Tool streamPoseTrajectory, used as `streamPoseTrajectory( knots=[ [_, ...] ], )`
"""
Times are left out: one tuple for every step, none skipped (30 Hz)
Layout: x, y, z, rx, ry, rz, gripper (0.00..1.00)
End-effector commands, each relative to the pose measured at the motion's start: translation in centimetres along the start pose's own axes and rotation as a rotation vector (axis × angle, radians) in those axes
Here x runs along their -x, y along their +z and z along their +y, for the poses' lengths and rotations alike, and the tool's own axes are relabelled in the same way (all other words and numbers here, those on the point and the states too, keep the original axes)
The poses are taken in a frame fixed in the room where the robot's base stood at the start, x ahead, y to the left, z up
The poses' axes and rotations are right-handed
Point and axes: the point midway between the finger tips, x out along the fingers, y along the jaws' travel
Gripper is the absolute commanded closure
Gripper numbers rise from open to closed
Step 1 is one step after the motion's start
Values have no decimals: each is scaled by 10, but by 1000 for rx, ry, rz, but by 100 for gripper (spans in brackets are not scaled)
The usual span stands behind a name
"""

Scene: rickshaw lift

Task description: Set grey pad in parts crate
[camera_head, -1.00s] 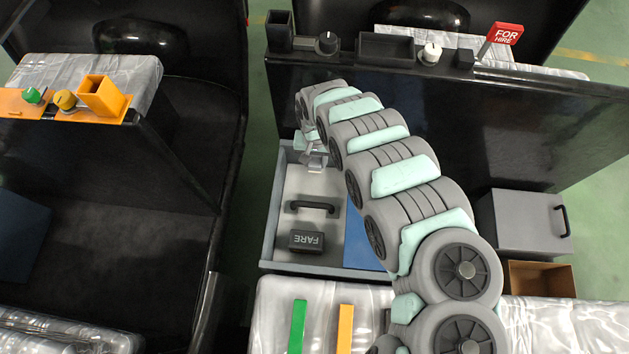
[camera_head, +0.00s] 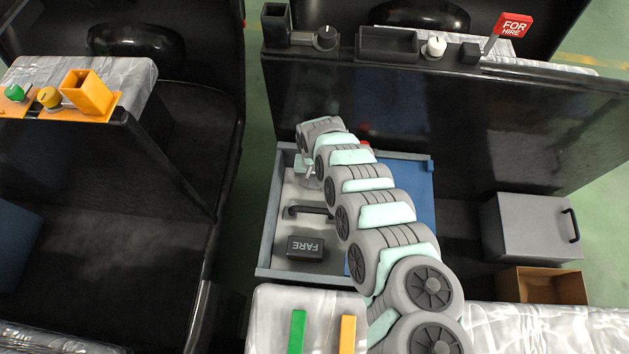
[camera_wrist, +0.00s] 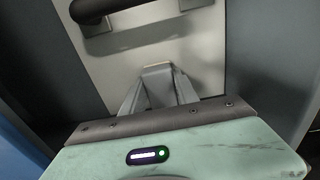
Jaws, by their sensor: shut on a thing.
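My gripper (camera_head: 308,180) is over the grey left part of a wide grey-walled crate (camera_head: 270,215), which I take for the parts crate. In the wrist view my gripper (camera_wrist: 158,75) is shut on a small grey piece with a pale edge, which looks like the grey pad (camera_wrist: 158,84). The fingers hide most of it. A black handle (camera_head: 307,211) lies just in front of my gripper on a pale grey panel (camera_wrist: 115,70). I cannot tell how high the held piece is above the panel.
A black FARE box (camera_head: 305,247) stands in front of the handle. The crate's right part has a blue surface (camera_head: 415,190), partly behind my arm, with a small red thing (camera_head: 365,145). A grey box (camera_head: 527,230) and a brown open box (camera_head: 545,285) stand to the right.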

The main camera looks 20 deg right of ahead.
Motion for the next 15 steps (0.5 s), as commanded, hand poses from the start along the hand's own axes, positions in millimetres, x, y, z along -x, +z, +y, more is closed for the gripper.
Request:
streamPoseTrajectory(
  knots=[
    [1, 0, 0, 0, 0, 0, 100],
    [0, 0, 0, 0, 0, 0, 100],
    [0, 0, 0, 0, 0, 0, 100],
    [-1, 0, 0, 0, 0, 0, 100],
    [-2, 0, 0, 1, 0, 0, 100],
    [-3, 0, -1, 1, -1, 0, 100],
    [-4, 0, -1, 1, -1, 0, 100],
    [-5, 0, -1, 1, -1, 0, 100],
    [-4, 0, 0, 1, -1, 1, 62],
    [-4, 0, 0, 1, -1, 1, 59],
    [-4, 0, 0, 1, -1, 1, 57],
    [-4, 0, 0, 1, -1, 0, 53],
    [-4, 0, 0, 1, -1, 0, 51],
    [-4, 0, 0, 1, -1, 0, 49],
    [-4, 0, 0, 1, -1, 0, 45]
  ],
)
